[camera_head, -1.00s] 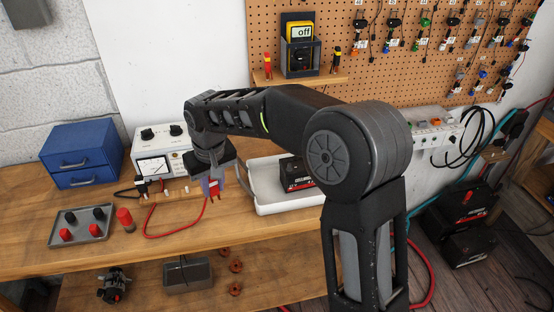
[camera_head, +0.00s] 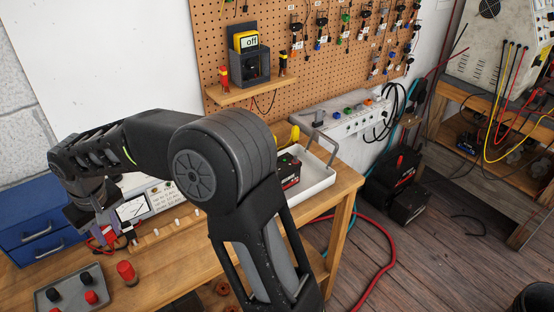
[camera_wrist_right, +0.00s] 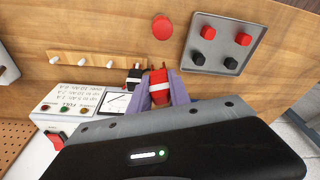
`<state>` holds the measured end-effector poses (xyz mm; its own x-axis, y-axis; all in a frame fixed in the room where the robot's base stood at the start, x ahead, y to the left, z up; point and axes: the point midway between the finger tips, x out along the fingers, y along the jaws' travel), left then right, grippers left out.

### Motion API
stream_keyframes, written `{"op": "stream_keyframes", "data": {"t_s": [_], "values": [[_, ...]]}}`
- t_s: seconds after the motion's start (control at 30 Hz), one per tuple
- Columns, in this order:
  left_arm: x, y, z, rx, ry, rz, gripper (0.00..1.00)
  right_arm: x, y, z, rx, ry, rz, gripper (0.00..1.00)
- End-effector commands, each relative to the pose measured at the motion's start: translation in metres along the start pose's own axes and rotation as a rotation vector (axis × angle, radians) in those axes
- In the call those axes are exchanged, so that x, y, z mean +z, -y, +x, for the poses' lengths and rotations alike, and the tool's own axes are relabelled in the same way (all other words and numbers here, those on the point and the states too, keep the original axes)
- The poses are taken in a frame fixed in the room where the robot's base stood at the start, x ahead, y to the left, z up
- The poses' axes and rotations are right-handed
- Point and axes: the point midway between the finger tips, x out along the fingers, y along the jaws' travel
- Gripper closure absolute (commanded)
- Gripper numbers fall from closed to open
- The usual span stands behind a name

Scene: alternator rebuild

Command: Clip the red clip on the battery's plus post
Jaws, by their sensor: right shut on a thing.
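The red clip (camera_head: 108,236) is held in my right gripper (camera_wrist_right: 159,92), which is shut on it. In the right wrist view the red clip (camera_wrist_right: 158,85) sits between the two purple-grey fingers. In the head view my right gripper hangs in front of the white meter box (camera_head: 148,200), above the bench's left part. The black and red battery (camera_head: 289,171) stands in the white tray (camera_head: 318,176), well to the right of the clip. My arm hides part of the battery, and its plus post cannot be made out. My left gripper is not in view.
A grey tray (camera_head: 47,301) with red and black caps and a red cylinder (camera_head: 127,272) lie near the gripper. Blue drawers (camera_head: 30,222) stand at left. A black clip (camera_wrist_right: 134,76) is beside the red one. More batteries (camera_head: 398,185) are on the floor.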

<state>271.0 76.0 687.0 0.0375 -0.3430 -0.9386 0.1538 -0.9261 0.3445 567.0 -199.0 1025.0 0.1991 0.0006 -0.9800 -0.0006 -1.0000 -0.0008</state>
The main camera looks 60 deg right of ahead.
Motion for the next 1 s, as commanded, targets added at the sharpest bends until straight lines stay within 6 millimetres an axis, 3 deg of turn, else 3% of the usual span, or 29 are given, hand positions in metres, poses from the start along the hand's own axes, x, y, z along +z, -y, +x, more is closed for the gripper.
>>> {"op": "stream_keyframes", "data": {"t_s": [0.17, 0.43, 0.57, 1.0], "values": [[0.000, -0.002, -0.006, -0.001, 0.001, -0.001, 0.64, -0.005, -0.012, -0.011, 0.007, -0.003, 0.037, 0.96], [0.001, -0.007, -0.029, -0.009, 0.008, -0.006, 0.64, -0.018, -0.083, -0.064, 0.052, -0.003, 0.256, 0.96], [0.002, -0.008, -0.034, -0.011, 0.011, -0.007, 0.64, -0.019, -0.107, -0.081, 0.067, -0.002, 0.334, 0.96], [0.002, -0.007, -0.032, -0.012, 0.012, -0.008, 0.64, -0.018, -0.113, -0.082, 0.071, 0.000, 0.352, 0.96]]}}
